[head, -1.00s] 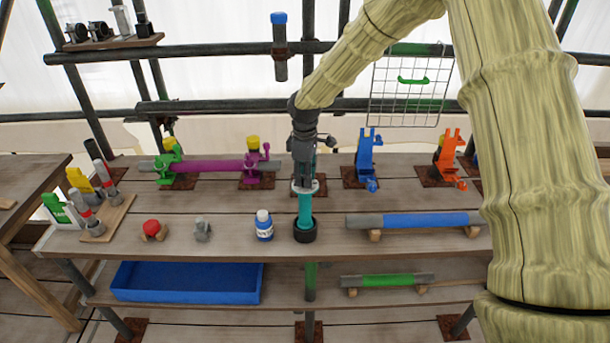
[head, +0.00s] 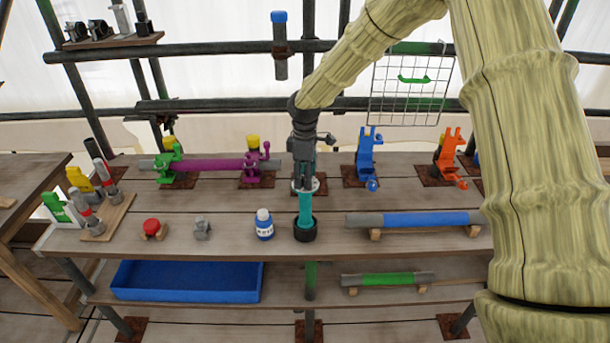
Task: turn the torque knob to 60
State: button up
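My gripper (head: 305,183) points down over the middle of the bench. Its fingertips are at the top of an upright teal shaft (head: 306,206). The shaft's lower end stands in a black ring-shaped piece (head: 305,233) near the bench's front edge. The fingers are small and dark here, and I cannot tell whether they are shut on the shaft or just around it. No part is clearly marked as the torque knob, and no scale or number is readable. A pale round plate shows behind the fingertips, partly hidden by my gripper.
A white-and-blue bottle (head: 264,225) stands just left of the black ring. A blue-and-grey tube (head: 420,220) lies to the right. Purple (head: 255,165), blue (head: 365,160) and orange (head: 447,160) clamps stand behind. A blue tray (head: 187,282) sits on the lower shelf.

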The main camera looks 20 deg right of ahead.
jog(key=shift+r, duration=0.15)
notch_tip(320, 180, up, 12)
dwell(0.7)
